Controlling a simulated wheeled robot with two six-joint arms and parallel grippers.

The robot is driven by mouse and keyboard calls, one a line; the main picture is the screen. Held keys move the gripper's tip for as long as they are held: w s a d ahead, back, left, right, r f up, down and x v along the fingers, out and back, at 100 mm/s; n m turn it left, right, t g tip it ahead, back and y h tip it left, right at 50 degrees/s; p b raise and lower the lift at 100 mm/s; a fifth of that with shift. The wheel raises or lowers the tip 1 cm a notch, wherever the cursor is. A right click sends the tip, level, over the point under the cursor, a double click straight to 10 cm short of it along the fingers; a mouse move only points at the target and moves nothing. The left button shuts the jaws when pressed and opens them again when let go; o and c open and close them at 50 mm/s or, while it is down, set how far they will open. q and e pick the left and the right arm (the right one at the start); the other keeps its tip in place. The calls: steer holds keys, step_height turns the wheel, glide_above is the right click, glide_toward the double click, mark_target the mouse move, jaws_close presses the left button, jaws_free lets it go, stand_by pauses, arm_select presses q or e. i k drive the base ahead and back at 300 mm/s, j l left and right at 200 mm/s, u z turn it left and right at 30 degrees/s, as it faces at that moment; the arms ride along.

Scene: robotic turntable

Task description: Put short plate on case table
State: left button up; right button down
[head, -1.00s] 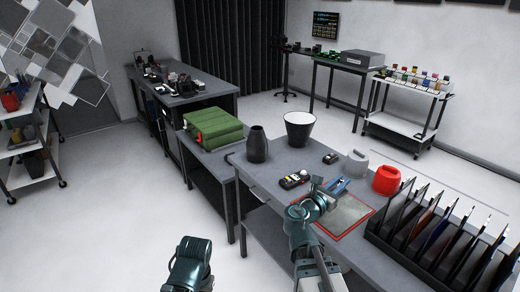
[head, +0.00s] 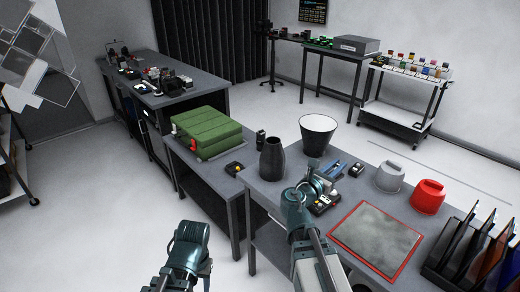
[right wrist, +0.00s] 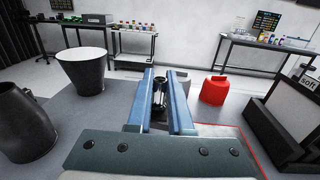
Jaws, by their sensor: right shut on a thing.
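My right gripper (head: 335,172) has blue fingers and hangs over the grey work table (head: 262,192), near the white bucket. In the right wrist view its fingers (right wrist: 160,95) close around a small dark, cylinder-like thing (right wrist: 160,92); its full shape is hidden, and I cannot tell whether it is the short plate. The case table (head: 215,182) stands left of the work table and carries a green case (head: 208,132). Several thin plates (head: 462,245) stand upright in a dark rack at the right. My left arm shows at the bottom, its gripper out of frame.
A dark vase (head: 272,160), the white bucket (head: 318,135), a grey can (head: 390,176) and a red can (head: 428,197) stand on the work table. A red-framed panel (head: 375,240) lies flat there. A yellow-and-black device (head: 235,168) lies in front of the green case.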

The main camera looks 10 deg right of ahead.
mark_target(245, 157)
steer(key=i+j+z, duration=0.45)
steer(key=i+j, duration=1.9)
